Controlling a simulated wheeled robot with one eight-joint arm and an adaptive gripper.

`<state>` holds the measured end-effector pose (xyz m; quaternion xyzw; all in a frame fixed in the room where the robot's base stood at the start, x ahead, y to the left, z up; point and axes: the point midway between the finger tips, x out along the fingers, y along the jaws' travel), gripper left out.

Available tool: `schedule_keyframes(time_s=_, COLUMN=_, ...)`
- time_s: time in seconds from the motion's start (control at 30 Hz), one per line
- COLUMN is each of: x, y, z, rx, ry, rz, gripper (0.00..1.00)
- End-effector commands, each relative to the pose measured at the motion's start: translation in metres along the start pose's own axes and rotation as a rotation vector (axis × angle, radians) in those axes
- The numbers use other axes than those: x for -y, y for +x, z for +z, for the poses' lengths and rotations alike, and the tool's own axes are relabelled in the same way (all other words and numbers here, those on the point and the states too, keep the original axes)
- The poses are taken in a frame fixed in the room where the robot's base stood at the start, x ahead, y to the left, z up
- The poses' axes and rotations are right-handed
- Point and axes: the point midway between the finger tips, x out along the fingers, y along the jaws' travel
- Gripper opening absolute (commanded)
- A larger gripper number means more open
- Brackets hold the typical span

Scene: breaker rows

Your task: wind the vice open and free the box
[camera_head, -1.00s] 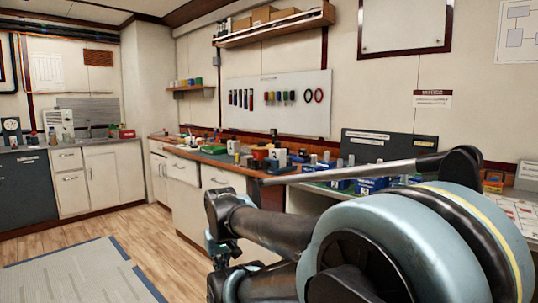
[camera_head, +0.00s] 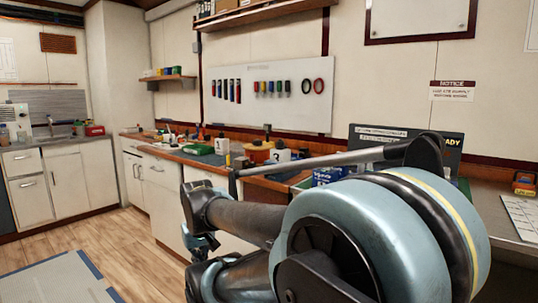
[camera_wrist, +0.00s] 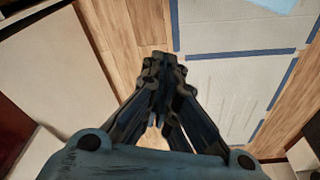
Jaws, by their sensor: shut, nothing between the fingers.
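I cannot make out the vice or the box it holds in either view. In the wrist view my gripper (camera_wrist: 161,62) points down over the wooden floor, its fingers together and nothing between them. In the head view my arm fills the lower right and hides part of the workbench (camera_head: 188,157), so the gripper itself is hard to pick out there. The gripper is away from the bench-top things.
A tool board (camera_head: 269,95) hangs behind. Wooden floor (camera_head: 110,238) is open at left, beside a grey mat (camera_head: 55,282).

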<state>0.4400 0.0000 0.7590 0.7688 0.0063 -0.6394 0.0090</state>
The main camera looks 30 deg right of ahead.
Motion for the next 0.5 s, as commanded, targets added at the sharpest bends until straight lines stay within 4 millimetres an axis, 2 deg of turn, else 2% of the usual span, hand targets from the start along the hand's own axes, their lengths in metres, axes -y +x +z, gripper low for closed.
schedule_keyframes(time_s=0.37, x=0.0, y=0.0, z=0.0, rx=0.0, ry=0.0, rz=0.0, gripper=0.0)
schedule_keyframes(time_s=0.43, x=-0.001, y=-0.008, z=0.005, rx=-0.01, ry=0.005, rz=0.001, gripper=0.0)
schedule_keyframes(time_s=0.5, x=-0.003, y=-0.015, z=0.001, rx=-0.008, ry=0.018, rz=0.003, gripper=0.0)
